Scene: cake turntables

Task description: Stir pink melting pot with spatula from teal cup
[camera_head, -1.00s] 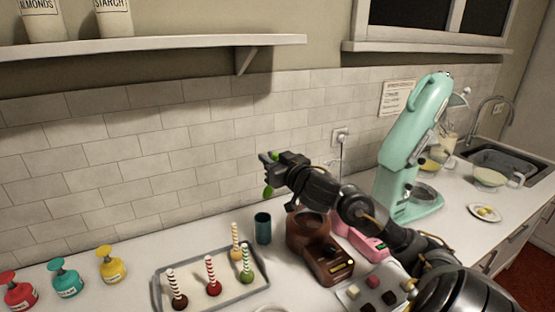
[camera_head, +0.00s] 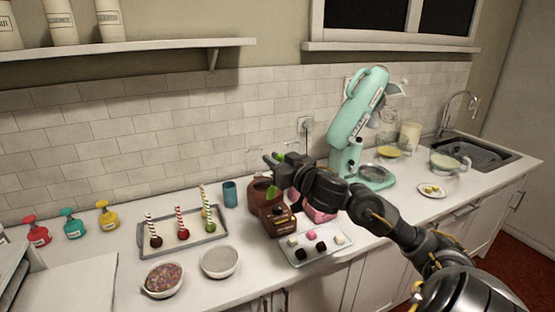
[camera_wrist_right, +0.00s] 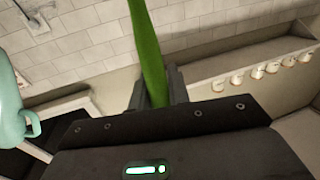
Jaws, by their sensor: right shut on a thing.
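My right gripper (camera_head: 276,159) is shut on a green spatula, and holds it above the brown melting pot (camera_head: 262,192). In the right wrist view the green spatula (camera_wrist_right: 147,50) stands between the fingers of the right gripper (camera_wrist_right: 160,85). The teal cup (camera_head: 230,193) stands on the counter left of the brown pot, with nothing seen sticking out of it. The pink melting pot (camera_head: 320,214) is beside the brown pot on its right, mostly hidden behind my right arm. My left gripper is not in view.
A tray (camera_head: 183,246) with several striped-stick treats lies left of the pots. Two bowls (camera_head: 219,262) (camera_head: 163,279) stand in front. A tray of sweets (camera_head: 318,252) lies before the pots. A mint stand mixer (camera_head: 357,120) stands right behind my arm.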

